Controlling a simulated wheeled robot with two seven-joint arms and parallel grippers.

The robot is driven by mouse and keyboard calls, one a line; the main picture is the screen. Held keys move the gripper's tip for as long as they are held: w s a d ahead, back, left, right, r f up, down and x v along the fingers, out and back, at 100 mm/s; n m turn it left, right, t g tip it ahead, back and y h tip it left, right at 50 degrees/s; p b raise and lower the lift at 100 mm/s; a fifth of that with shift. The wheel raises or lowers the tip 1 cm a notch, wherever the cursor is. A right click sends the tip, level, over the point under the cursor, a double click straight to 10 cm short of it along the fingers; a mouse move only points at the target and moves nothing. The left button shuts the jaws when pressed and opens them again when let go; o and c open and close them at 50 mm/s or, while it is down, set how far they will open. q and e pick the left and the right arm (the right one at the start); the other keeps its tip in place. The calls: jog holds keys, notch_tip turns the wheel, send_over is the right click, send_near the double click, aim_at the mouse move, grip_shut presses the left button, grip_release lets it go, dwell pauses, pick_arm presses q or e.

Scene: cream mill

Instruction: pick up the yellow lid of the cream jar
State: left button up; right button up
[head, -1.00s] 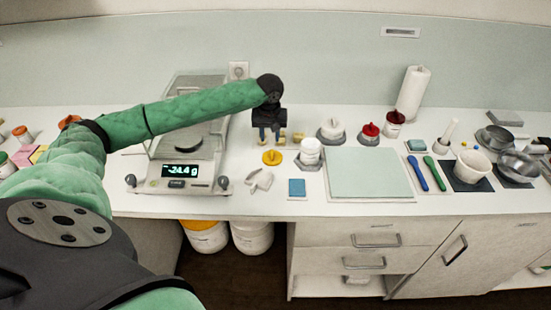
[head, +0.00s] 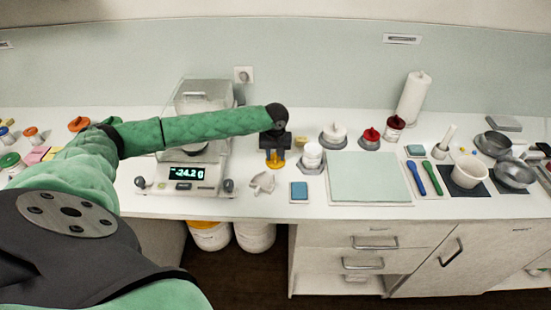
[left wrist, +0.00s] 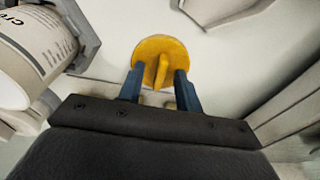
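The yellow lid (head: 276,164) lies on the white counter, a round disc with a raised grip ridge. It shows whole ahead of the fingers in the left wrist view (left wrist: 151,50). My left gripper (left wrist: 158,84) points down at the lid, its blue fingers apart on either side of the ridge with a gap to it. In the head view my left gripper (head: 275,156) partly hides the lid. A white jar (head: 312,155) stands just right of it in a grey holder; its label, partly legible, shows in the left wrist view (left wrist: 38,50). My right gripper is out of view.
A balance (head: 185,188) with a lit display stands left of the lid. A white scoop-like piece (head: 262,183) and a blue pad (head: 299,190) lie in front. A pale green mat (head: 370,175) lies to the right; white and red-topped containers stand behind.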

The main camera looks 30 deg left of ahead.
pick_arm(q)
grip_shut()
jog(key=shift+r, duration=0.1)
dwell(0.3)
